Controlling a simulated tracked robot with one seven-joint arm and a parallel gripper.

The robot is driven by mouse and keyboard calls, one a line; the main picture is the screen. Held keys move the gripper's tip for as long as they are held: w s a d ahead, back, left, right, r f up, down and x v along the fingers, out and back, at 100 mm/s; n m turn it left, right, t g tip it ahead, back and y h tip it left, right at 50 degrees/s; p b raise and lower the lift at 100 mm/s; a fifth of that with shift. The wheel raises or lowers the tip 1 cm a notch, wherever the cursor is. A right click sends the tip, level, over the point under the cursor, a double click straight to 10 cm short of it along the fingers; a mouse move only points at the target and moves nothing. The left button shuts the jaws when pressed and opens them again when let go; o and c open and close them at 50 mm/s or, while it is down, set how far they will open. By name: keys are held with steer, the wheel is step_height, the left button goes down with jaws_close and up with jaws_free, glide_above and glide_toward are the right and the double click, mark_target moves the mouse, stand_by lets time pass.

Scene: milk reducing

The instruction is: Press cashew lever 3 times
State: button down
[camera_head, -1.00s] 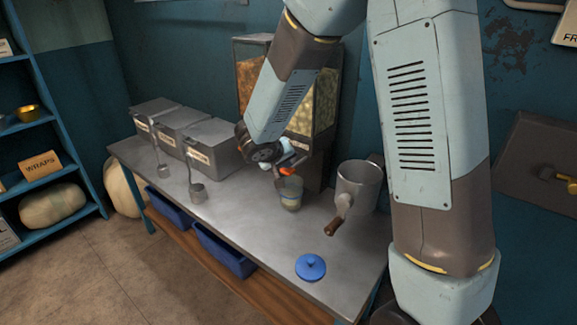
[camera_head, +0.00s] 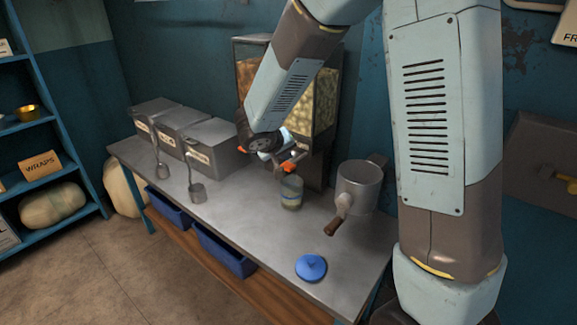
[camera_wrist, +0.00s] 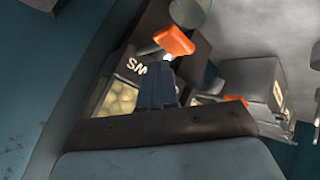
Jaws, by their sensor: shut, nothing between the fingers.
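A tall dispenser (camera_head: 322,105) with clear windows and pale contents stands at the back of the bench. In the wrist view, one orange handle (camera_wrist: 176,41) lies just beyond my fingertips and the other (camera_wrist: 230,98) is partly hidden. An upside-down label (camera_wrist: 137,66), only partly readable, is beside a window of pale nuts. My gripper (camera_wrist: 160,75) is shut and empty, close to the nearer handle; contact cannot be told. The jar (camera_head: 291,192), partly filled, stands under the dispenser.
A grey grinder (camera_head: 358,187) with a crank stands right of the jar. A blue lid (camera_head: 311,267) lies on the bench (camera_head: 250,225) in front. Lidded metal bins (camera_head: 205,146) and two ladles (camera_head: 195,190) are on the left. The front middle of the bench is clear.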

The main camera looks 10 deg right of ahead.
steer(key=shift+r, duration=2.45)
stand_by(0.8)
steer(key=shift+r, duration=1.85)
steer(key=shift+f, duration=4.45)
steer(key=shift+f, duration=0.15)
steer(key=shift+f, duration=0.2)
